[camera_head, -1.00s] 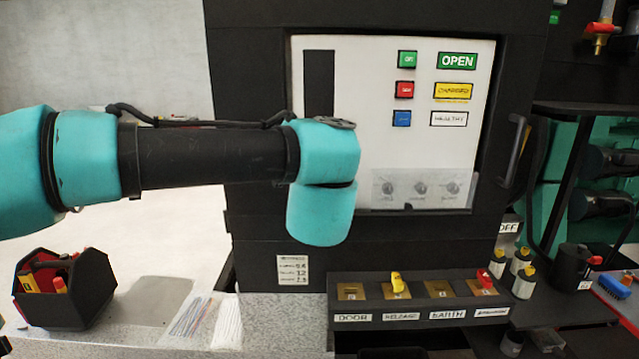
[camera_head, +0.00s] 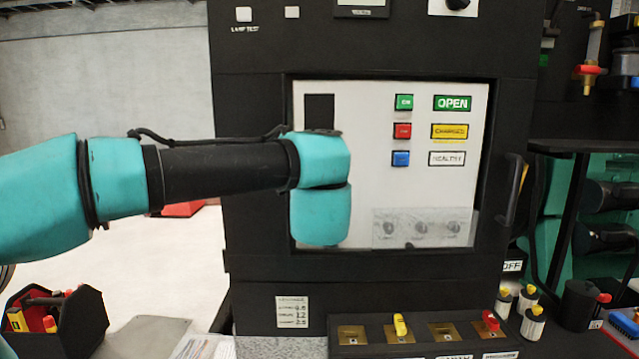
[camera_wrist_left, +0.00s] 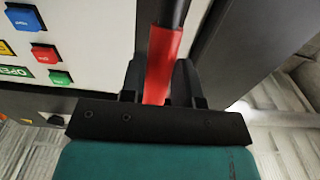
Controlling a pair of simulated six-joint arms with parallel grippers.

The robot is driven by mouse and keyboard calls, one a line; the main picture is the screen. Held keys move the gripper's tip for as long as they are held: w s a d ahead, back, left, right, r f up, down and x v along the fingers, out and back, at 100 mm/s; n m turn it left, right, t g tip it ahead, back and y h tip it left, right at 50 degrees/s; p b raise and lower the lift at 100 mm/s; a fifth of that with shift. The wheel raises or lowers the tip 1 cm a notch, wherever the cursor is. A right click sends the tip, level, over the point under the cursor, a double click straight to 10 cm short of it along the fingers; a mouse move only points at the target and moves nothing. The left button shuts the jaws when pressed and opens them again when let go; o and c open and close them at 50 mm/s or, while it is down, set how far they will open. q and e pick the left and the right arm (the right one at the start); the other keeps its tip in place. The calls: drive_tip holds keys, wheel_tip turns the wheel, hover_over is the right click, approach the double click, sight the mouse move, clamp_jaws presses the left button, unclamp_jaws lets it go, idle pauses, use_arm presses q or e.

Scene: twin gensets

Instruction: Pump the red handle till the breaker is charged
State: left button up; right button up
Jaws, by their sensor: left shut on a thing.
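The red handle (camera_wrist_left: 161,62) with its dark upper end runs between the fingers of my left gripper (camera_wrist_left: 160,80) in the left wrist view, and the gripper is shut on it. In the head view my teal wrist covers the gripper and handle, in front of the left part of the breaker's white panel (camera_head: 360,110). A dark slot (camera_head: 319,108) shows above my wrist. The panel has a green OPEN flag (camera_head: 452,103), a yellow flag (camera_head: 450,132) that seems to read CHARGED or similar, and a white HEALTHY flag (camera_head: 447,158). My right gripper is not in view.
Green (camera_head: 403,102), red (camera_head: 402,131) and blue (camera_head: 401,158) buttons sit right of my wrist. A clear cover (camera_head: 424,229) is below them. A key box (camera_head: 430,325) juts out under the cabinet. A dark tool tote (camera_head: 80,325) stands at lower left.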

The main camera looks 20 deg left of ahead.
use_arm(q)
drive_tip(key=w, duration=0.1)
drive_tip(key=w+a+r, duration=0.1)
drive_tip(key=w, duration=0.1)
drive_tip(key=shift+w+a+r, duration=0.3)
drive_tip(key=o, duration=1.1)
drive_tip(key=shift+o, duration=0.2)
drive_tip(key=shift+s+d, duration=0.1)
drive_tip(key=shift+s, duration=0.05)
drive_tip(key=v, duration=0.8)
drive_tip(key=shift+s+d, duration=0.15)
drive_tip(key=shift+s, duration=0.2)
drive_tip(key=shift+f, duration=0.1)
